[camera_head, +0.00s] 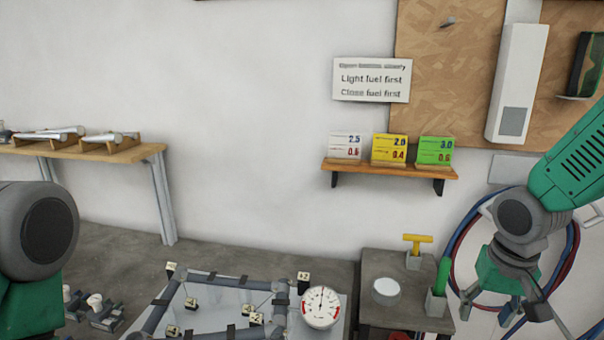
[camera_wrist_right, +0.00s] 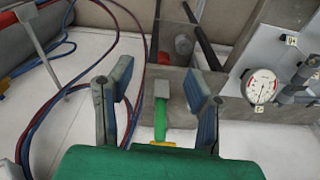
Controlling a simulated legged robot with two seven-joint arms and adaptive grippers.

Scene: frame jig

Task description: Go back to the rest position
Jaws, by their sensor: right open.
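My right gripper (camera_head: 514,310) hangs at the right of the head view, fingers down and spread apart, with nothing between them. In the right wrist view my right gripper (camera_wrist_right: 158,88) shows two separated fingers. A green-handled tool (camera_wrist_right: 160,120) shows beyond the gap between them and looks apart from them. In the head view the green handle (camera_head: 441,275) stands upright in a holder on the grey cabinet, left of the gripper. Part of my left arm shows at the left edge of the head view, but its gripper is out of view.
The frame jig (camera_head: 220,295) with tubes and number tags lies at bottom centre, beside a round gauge (camera_head: 320,307). The grey cabinet (camera_head: 385,267) carries a yellow handle (camera_head: 417,240) and a white disc (camera_head: 386,288). Red and blue hoses (camera_head: 457,240) hang behind my right gripper.

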